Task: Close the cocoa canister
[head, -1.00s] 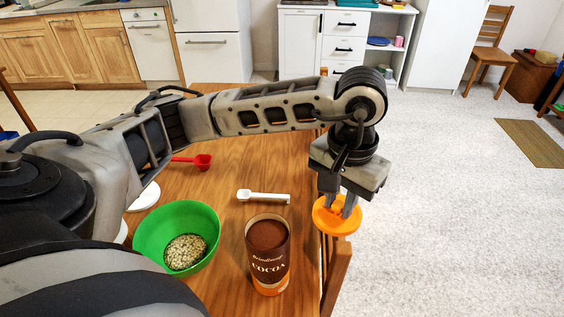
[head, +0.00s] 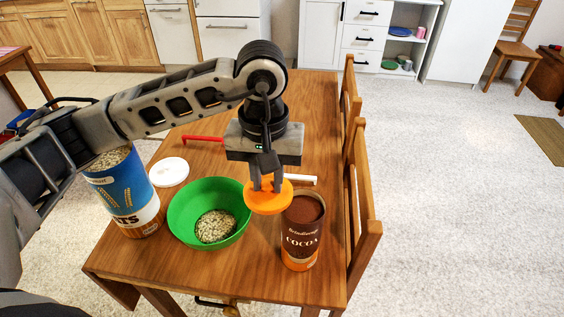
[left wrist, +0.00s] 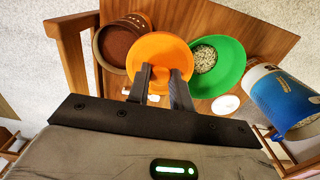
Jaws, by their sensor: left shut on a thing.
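The cocoa canister (head: 301,232) stands upright and open near the right edge of the wooden table, with brown powder at its top. It also shows in the left wrist view (left wrist: 117,45). My left gripper (head: 266,186) is shut on the round orange lid (head: 268,200) and holds it in the air. In the head view the lid is just left of the canister's mouth, between it and the green bowl. The lid also shows in the left wrist view (left wrist: 160,50), beside the canister. My right gripper is not in view.
A green bowl (head: 178,212) with oats stands left of the canister. A blue oats canister (head: 122,195) and a white lid (head: 169,172) are further left. A red scoop (head: 205,139) and a white scoop (head: 303,179) lie behind. Chairs (head: 366,215) line the right edge.

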